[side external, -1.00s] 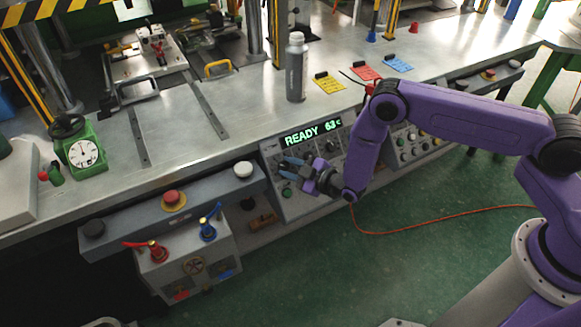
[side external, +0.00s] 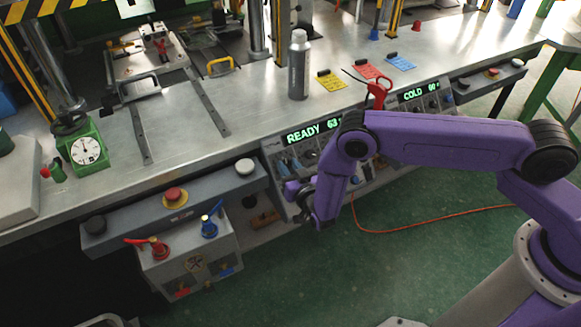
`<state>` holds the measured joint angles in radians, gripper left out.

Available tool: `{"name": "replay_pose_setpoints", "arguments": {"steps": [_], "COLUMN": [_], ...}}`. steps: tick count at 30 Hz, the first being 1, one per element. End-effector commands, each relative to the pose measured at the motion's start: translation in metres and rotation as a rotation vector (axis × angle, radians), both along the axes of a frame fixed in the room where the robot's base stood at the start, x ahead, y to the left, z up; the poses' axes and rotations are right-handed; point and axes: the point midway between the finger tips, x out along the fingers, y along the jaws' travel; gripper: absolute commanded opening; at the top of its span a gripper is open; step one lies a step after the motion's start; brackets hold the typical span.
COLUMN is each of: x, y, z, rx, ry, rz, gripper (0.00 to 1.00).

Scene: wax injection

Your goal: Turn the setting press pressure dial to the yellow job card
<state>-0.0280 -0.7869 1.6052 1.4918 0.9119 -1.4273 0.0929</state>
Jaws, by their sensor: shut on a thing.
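The yellow job card (side external: 331,82) lies on the bench with a black clip, too small to read here. Below the bench edge, the left control panel (side external: 273,147) has a green display (side external: 312,132) reading READY 63, its right end covered by my arm. My gripper (side external: 291,188) is at the lower part of this panel, shut on a small control there. My wrist and gripper hide that control and most of the neighbouring ones, so its pointer and setting cannot be read.
Red (side external: 368,71) and blue (side external: 400,62) cards lie right of the yellow one. A grey bottle (side external: 299,70) stands on the bench. A second panel display (side external: 420,93) reads COLD. A grey valve box (side external: 190,258) stands left of my gripper; an orange cable crosses the floor.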

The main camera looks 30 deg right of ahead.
Motion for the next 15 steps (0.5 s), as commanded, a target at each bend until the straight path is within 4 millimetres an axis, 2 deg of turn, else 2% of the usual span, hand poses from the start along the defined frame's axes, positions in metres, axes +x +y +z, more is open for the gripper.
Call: {"name": "replay_pose_setpoints", "arguments": {"steps": [15], "x": [0.0008], "y": [0.0043], "z": [0.0012], "rx": [0.275], "ry": [0.001], "rz": [-0.228], "gripper": [0.02]}}
